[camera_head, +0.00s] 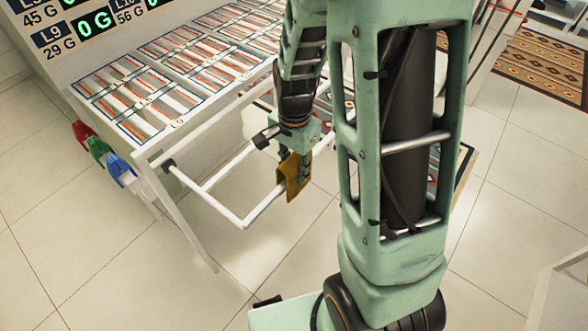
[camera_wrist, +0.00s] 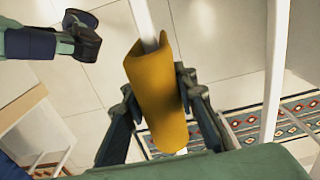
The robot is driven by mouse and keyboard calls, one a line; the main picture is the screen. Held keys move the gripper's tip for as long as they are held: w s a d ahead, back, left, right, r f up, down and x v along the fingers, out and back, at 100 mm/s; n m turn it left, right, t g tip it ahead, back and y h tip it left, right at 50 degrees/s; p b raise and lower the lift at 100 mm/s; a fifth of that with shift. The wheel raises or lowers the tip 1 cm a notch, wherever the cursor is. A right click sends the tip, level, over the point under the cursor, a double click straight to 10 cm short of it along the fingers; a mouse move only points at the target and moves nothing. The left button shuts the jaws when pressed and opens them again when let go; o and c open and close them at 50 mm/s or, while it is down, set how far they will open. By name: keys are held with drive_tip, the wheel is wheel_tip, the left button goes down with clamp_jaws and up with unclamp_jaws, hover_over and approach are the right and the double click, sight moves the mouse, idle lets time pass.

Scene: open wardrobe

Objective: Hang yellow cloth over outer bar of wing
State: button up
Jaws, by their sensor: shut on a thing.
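The yellow cloth (camera_head: 291,177) is a stiff-looking folded sheet at the far visible stretch of the wing's outer bar (camera_head: 262,207). In the wrist view, the cloth (camera_wrist: 152,95) curves around the white bar (camera_wrist: 143,18), which runs in at its upper end. My gripper (camera_head: 297,166) is above the bar. In the wrist view, my gripper (camera_wrist: 160,90) has one finger on each side of the cloth and is shut on it. The cloth hides the bar beneath it. The wing's inner bar (camera_head: 228,169) runs nearer the rack.
Patterned rugs (camera_head: 540,65) lie on the tiled floor, which is open around the wing.

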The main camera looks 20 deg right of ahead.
drive_tip(key=o, duration=1.2)
drive_tip(key=shift+o, duration=0.2)
drive_tip(key=shift+r, duration=0.1)
wheel_tip(320, 180, up, 12)
idle(0.5)
